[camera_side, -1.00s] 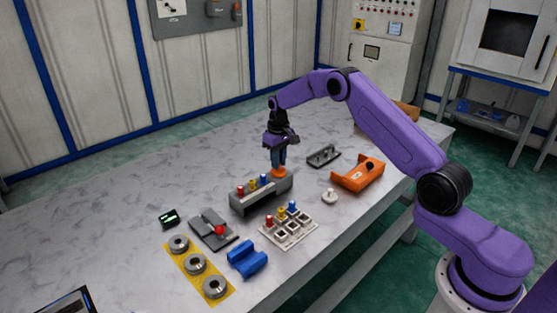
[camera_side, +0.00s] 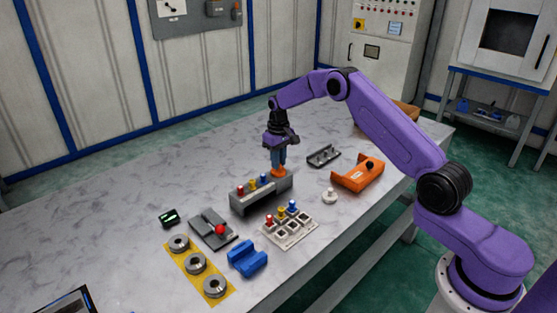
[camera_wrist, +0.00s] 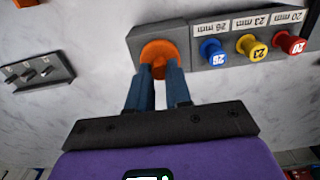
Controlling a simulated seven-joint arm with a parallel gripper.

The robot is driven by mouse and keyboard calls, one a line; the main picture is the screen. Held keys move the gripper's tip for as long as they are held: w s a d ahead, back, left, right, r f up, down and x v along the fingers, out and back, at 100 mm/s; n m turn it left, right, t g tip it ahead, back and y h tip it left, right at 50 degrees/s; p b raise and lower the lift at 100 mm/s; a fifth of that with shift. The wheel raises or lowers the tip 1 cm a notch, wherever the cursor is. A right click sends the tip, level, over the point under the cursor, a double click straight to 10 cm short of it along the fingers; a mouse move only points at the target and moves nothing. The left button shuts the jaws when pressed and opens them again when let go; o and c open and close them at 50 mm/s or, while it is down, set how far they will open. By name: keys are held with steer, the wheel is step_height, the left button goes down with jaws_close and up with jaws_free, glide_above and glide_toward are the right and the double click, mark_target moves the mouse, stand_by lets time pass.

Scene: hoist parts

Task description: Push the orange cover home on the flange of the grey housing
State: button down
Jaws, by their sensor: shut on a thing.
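A round orange cover (camera_side: 278,174) is at the right rear end of a long grey housing block (camera_side: 262,197). In the wrist view the orange cover (camera_wrist: 158,50) lies over the plain end of the grey block (camera_wrist: 176,34). My gripper (camera_side: 278,166) points straight down from above, with its blue fingers shut on the cover; the fingers also show in the wrist view (camera_wrist: 158,72). The fingers hide part of the cover. The flange under it is hidden, and I cannot tell whether any gap is left there.
Blue, yellow and red knobs (camera_wrist: 249,46) with size labels stand beside the cover on the block. A tray of small parts (camera_side: 289,228), an orange shell (camera_side: 358,175), a dark bracket (camera_side: 323,156) and a white knob (camera_side: 329,196) lie nearby. The table's left rear is clear.

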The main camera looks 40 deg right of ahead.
stand_by(0.4)
steer(key=c, duration=1)
jaws_free()
steer(key=shift+o, duration=0.2)
steer(key=shift+r, duration=3.5)
